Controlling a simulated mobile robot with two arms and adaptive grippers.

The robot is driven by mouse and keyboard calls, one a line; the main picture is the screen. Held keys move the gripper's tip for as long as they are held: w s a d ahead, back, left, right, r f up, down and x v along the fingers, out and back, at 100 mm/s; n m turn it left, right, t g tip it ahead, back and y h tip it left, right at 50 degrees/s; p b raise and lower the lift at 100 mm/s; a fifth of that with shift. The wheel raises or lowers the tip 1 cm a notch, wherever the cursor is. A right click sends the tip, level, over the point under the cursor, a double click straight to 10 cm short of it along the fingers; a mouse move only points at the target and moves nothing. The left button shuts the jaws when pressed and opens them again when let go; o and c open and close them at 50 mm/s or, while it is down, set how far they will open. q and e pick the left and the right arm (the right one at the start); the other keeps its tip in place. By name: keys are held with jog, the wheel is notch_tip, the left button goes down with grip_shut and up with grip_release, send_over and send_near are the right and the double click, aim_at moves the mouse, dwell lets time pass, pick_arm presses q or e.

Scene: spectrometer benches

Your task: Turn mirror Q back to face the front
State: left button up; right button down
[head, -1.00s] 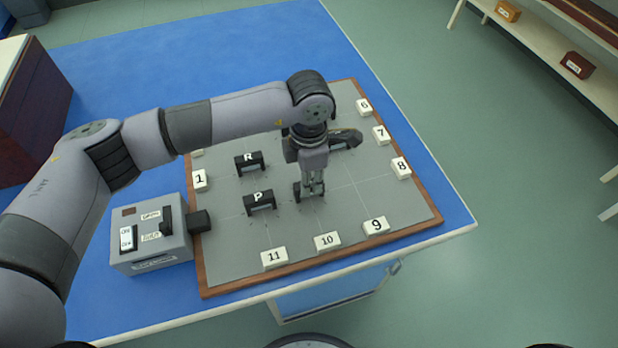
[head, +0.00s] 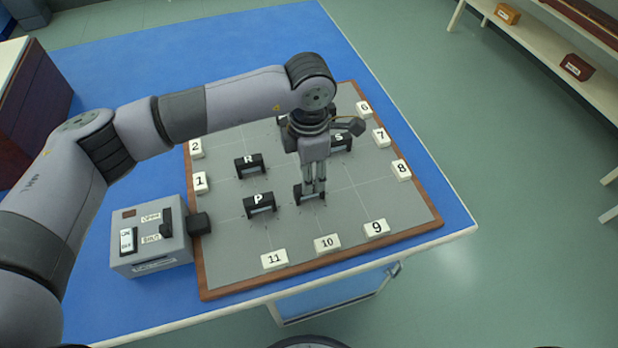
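A small black mirror (head: 299,196) stands on the grey board under my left gripper. Its label is hidden by the fingers; from the lettering of its neighbours I take it to be mirror Q. Its long side now lies nearly parallel to that of mirror P (head: 260,206) to its left. My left gripper (head: 314,192) points straight down with its fingers close together on the mirror's upper part, and it looks shut on it. My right gripper is not in view.
Mirror R (head: 249,165) stands behind P, and mirror S (head: 342,143) stands behind my gripper, partly covered. White number blocks such as 10 (head: 327,243) line the wood-edged board (head: 350,215). A grey switch box (head: 152,250) with a black nozzle sits left.

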pick_arm(q)
notch_tip(320, 180, up, 9)
jog(key=shift+f, duration=0.2)
dwell(0.4)
